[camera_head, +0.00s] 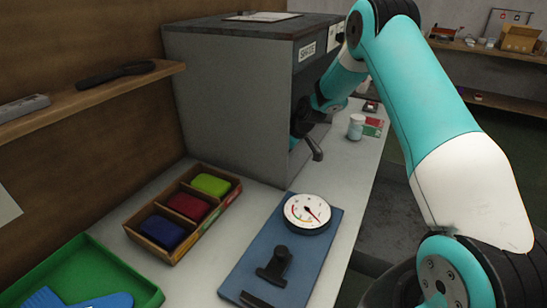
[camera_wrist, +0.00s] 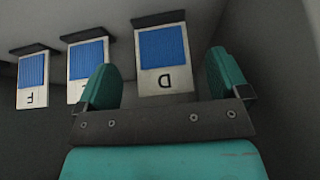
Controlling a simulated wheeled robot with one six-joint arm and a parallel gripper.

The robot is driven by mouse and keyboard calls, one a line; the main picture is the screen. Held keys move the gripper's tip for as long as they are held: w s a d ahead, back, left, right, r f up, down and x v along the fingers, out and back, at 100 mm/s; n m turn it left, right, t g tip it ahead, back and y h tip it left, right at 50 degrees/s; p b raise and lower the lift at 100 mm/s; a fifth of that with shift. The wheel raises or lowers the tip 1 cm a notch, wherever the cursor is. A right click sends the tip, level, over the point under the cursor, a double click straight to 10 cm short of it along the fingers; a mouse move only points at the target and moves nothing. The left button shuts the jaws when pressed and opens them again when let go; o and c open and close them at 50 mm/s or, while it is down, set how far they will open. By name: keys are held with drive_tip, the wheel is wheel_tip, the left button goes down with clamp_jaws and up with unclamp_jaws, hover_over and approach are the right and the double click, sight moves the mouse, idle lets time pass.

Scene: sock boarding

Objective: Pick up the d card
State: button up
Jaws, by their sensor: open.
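The D card (camera_wrist: 163,58) is white with a blue ribbed panel and a letter D that reads upside down in the wrist view. It stands in a dark holder on a pale surface. My gripper (camera_wrist: 163,80) is open, with one teal finger to the left of the D card and one to the right. The fingers do not visibly touch it. In the head view my gripper is mostly hidden inside the grey cabinet (camera_head: 230,95); the cards cannot be seen there.
Two similar cards stand to the left in the wrist view: one partly behind my left finger (camera_wrist: 87,60), and an F card (camera_wrist: 33,80) farther left. Dark walls close in at right. Outside the cabinet are a partitioned box (camera_head: 165,257), blue board with gauge (camera_head: 240,275), green tray (camera_head: 85,250) and white jar (camera_head: 355,127).

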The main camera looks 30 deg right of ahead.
drive_tip(key=x, duration=0.4)
drive_tip(key=shift+w+a+r+p, duration=0.1)
drive_tip(key=shift+a+p, duration=0.1)
drive_tip(key=shift+p, duration=0.2)
drive_tip(key=c, duration=1)
